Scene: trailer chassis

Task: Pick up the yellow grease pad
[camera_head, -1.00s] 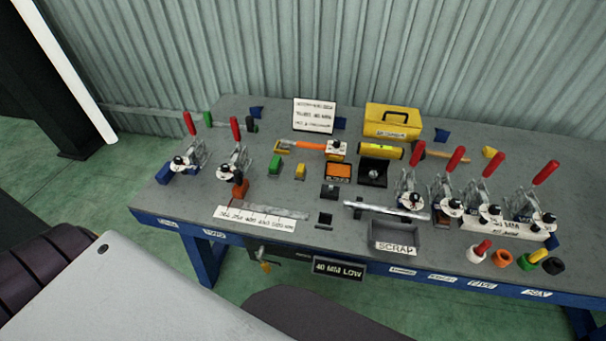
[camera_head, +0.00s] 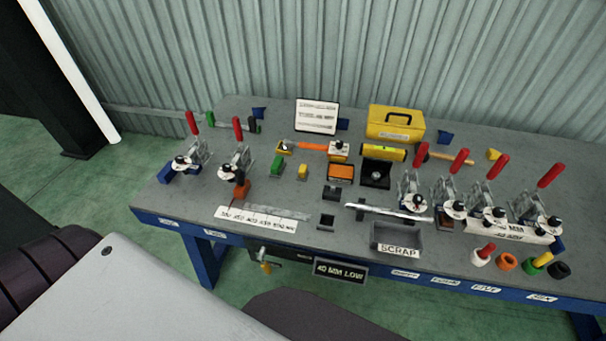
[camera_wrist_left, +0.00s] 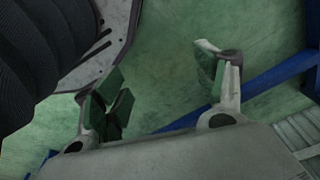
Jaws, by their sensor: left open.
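Several yellow things lie on the bench, and I cannot tell for sure which is the grease pad. A small yellow block (camera_head: 303,172) stands beside a green block (camera_head: 278,165) near the middle. Another yellow piece (camera_head: 494,154) lies at the back right. My left gripper (camera_wrist_left: 163,88) is open and empty in the left wrist view, above green floor and apart from all of these. Neither gripper shows in the head view.
The bench (camera_head: 180,205) carries red-handled clamps (camera_head: 238,150), a yellow toolbox (camera_head: 395,122), a yellow level (camera_head: 384,153), an orange-handled tool (camera_head: 312,147) and a scrap bin (camera_head: 396,237). A "40 MM LOW" sign (camera_head: 341,270) hangs at its front edge. A blue bench leg (camera_wrist_left: 270,88) shows in the left wrist view.

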